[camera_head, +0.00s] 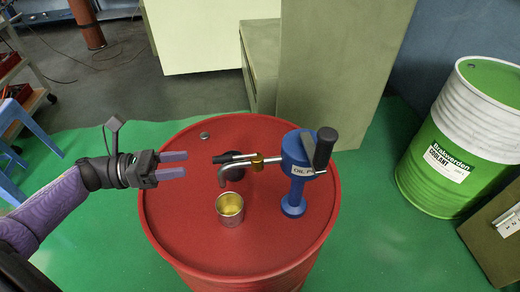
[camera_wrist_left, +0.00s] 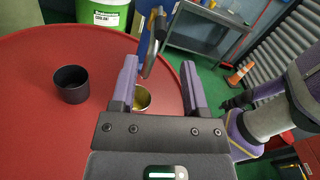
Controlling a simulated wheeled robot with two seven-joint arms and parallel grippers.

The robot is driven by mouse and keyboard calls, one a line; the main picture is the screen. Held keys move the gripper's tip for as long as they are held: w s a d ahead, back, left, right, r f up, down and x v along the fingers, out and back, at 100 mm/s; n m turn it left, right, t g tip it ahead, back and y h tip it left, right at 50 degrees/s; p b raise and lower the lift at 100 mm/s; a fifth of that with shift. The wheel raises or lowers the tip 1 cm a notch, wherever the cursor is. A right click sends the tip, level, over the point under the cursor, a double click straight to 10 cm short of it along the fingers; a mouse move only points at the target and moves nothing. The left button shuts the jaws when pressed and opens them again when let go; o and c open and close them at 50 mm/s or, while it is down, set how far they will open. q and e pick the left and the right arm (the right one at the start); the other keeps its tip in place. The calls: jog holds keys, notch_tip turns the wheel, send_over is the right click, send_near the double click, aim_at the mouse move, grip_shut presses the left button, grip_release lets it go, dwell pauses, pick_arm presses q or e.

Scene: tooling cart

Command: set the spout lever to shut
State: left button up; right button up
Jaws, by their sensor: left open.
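A blue oil pump (camera_head: 299,160) stands on a red drum (camera_head: 180,225). Its metal spout (camera_head: 222,178) reaches left and bends down at the tip. A brass valve (camera_head: 258,162) sits on the spout, and the black-gripped spout lever (camera_head: 232,157) points left from it, roughly along the pipe. A metal cup (camera_head: 230,205) with yellowish liquid stands below, slightly in front of the spout tip. My left gripper (camera_head: 187,164) is open and empty, left of the lever tip and apart from it. In the left wrist view the lever cannot be told clearly between the fingers (camera_wrist_left: 160,75).
The pump's black crank handle (camera_head: 325,146) rises at right. A cabinet (camera_head: 340,70) stands behind, and a green-and-white coolant drum (camera_head: 465,140) at far right. The drum top's left front is clear.

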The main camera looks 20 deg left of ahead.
aim_at(228, 158)
pick_arm(q)
jog(key=p+x, duration=0.1)
jog(key=x, duration=0.8)
jog(key=shift+w+d+p, duration=0.15)
jog(key=shift+d+p, duration=0.2)
grip_shut()
dwell(0.9)
